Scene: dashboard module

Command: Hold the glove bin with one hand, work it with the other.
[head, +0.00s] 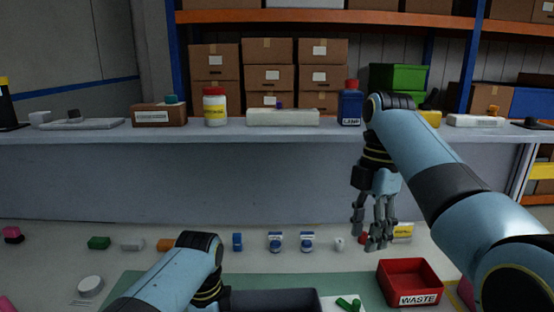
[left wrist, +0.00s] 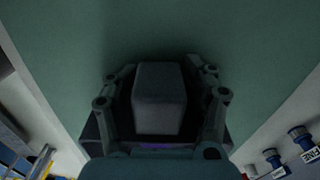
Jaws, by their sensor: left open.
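A dark grey bin (head: 270,301), likely the glove bin, shows at the bottom edge of the head view, partly cut off. In the left wrist view a dark bin (left wrist: 92,135) lies behind my left gripper (left wrist: 160,70). The left gripper is open, its fingers on both sides of a grey block-shaped part (left wrist: 160,98). I cannot tell whether they touch it. In the head view, the left gripper is mostly hidden by its own arm. My right gripper (head: 371,238) hangs above the back right of the table, fingers down and apart, with nothing visible between them.
A red waste bin (head: 408,289) stands right of the dark bin. A green piece (head: 348,304) lies on a white sheet between them. Blue-capped pieces (head: 275,242) and other small parts line the table's back. A shelf ledge (head: 250,132) with bottles and boxes runs behind.

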